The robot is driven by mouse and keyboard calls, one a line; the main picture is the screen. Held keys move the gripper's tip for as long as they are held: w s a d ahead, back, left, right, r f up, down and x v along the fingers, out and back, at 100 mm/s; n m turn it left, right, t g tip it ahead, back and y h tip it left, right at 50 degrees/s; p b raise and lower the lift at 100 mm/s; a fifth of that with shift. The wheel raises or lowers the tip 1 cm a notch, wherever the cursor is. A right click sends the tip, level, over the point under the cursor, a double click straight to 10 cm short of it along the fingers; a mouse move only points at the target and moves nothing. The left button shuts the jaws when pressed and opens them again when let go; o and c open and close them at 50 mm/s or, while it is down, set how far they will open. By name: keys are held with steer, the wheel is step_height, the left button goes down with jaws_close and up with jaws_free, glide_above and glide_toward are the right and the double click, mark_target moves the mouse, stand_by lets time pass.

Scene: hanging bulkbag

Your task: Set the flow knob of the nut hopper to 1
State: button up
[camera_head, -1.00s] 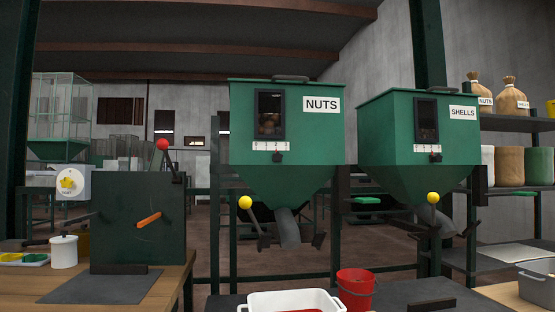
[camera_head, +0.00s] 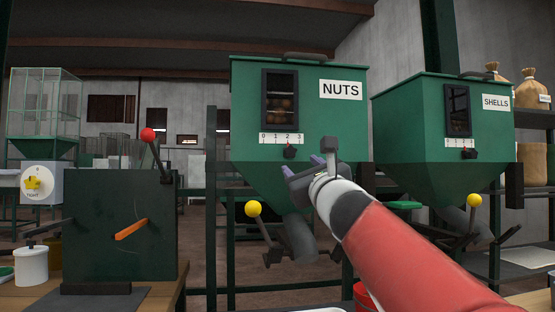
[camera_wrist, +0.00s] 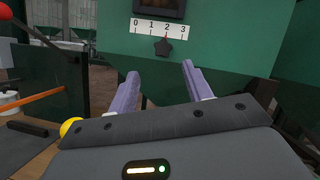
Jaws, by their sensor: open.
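The nut hopper (camera_head: 250,110) is a green bin labelled NUTS, with a white 0-to-3 scale (camera_head: 281,138) on its front. Its flow knob (camera_head: 289,152) is small and dark and sits just under the scale, near the 2. My gripper (camera_head: 301,165) is in front of the hopper, just below and right of the knob in the head view. In the wrist view, its two purple fingers (camera_wrist: 160,70) are spread apart and empty, with the knob beyond and between their tips, not touched.
The shells hopper (camera_head: 420,130) with its own scale stands to the right. A lever with a yellow ball (camera_head: 253,208) is below the nut hopper, left of my gripper. A dark green box with an orange handle (camera_head: 131,229) stands on the bench at left.

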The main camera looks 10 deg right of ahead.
mark_target(291, 154)
steer(key=shift+m, duration=0.3)
steer(key=x, duration=0.2)
steer(key=p+x, duration=0.1)
steer(key=x, duration=0.1)
steer(key=p+x, duration=0.1)
steer(key=x, duration=0.1)
steer(key=shift+w+d+r, duration=0.15)
steer(key=shift+w+r, duration=0.15)
steer(key=shift+r, duration=0.1)
steer(key=shift+w+r+p, duration=0.15)
steer(key=shift+w+p, duration=0.25)
steer(key=shift+w, duration=0.3)
jaws_close()
